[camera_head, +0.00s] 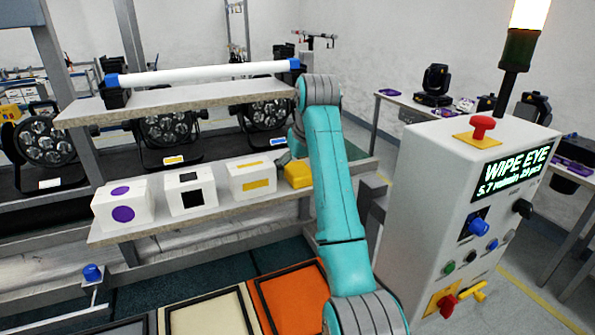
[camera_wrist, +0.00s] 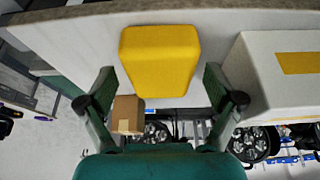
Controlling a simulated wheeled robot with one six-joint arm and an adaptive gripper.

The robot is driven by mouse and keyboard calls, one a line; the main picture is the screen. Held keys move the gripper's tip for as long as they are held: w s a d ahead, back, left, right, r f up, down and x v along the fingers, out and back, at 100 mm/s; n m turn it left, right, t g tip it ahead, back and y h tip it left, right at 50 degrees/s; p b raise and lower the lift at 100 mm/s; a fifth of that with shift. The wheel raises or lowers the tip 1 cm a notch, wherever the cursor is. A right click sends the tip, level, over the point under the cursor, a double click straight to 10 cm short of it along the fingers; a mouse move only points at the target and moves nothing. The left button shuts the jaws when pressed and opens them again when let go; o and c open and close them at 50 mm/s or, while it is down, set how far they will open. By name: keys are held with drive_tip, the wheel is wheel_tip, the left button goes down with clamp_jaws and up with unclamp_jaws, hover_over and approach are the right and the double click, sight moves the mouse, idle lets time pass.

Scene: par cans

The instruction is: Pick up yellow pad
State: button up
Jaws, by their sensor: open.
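The yellow pad (camera_head: 298,174) is a rounded yellow block at the right end of the shelf row, beside a white box with a yellow rectangle (camera_head: 251,173). In the wrist view the pad (camera_wrist: 160,55) lies centred ahead on the pale shelf. My gripper (camera_wrist: 159,78) is open, with one finger to each side of the pad's near end and a gap on both sides. Nothing is held. In the head view my arm hides part of the gripper (camera_head: 290,152), just behind the pad. How deep the fingers reach along the pad I cannot tell.
The white box (camera_wrist: 262,85) stands close beyond my right finger in the wrist view. White boxes with black squares (camera_head: 190,200) and purple marks (camera_head: 135,215) stand farther left. An upper shelf (camera_head: 180,103) with a white tube (camera_head: 200,73) overhangs. A control cabinet (camera_head: 440,195) stands right.

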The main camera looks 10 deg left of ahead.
sight(299, 169)
drive_tip(key=c, duration=1.1)
wheel_tip(299, 169, up, 10)
drive_tip(key=o, duration=0.4)
drive_tip(key=c, duration=0.4)
drive_tip(key=shift+s, duration=0.1)
